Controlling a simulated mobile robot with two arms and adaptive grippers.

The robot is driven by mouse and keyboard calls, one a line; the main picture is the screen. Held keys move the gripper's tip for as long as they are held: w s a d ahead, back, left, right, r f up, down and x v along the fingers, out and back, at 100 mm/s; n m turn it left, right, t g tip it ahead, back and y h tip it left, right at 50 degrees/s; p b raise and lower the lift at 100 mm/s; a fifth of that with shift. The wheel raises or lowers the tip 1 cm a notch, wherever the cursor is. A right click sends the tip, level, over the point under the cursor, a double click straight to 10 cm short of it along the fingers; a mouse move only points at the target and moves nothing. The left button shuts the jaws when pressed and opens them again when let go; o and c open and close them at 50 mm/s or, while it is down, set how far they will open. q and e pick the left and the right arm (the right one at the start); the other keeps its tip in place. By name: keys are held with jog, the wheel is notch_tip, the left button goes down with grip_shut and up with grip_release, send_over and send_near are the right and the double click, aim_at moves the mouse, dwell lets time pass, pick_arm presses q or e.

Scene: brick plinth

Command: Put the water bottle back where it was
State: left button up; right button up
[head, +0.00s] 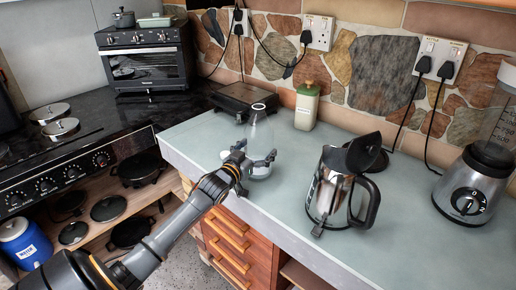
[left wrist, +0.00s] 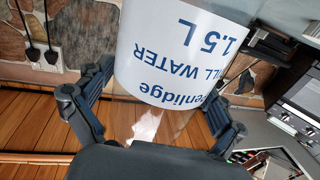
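The water bottle (head: 259,129) is clear with a white cap and shows upright over the counter, near its front edge. In the left wrist view the water bottle (left wrist: 178,55) is upside down, with blue print on a white label. My left gripper (head: 256,161) has one finger on each side of the bottle. In the left wrist view the fingers of my left gripper (left wrist: 157,92) lie against both sides of the bottle. Whether its base touches the counter I cannot tell. My right gripper is not in view.
A metal kettle (head: 336,190) with a raised black lid stands right of the bottle. A green-lidded jar (head: 306,108) and dark grill (head: 244,95) stand behind. A blender (head: 474,185) is far right. The grey counter (head: 200,135) has free room left of the bottle.

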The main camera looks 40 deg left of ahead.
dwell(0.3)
pick_arm(q)
jog(key=shift+r, duration=0.25)
jog(key=s+d+b, duration=0.1)
jog(key=s, duration=1.1)
jog(key=shift+d, duration=0.15)
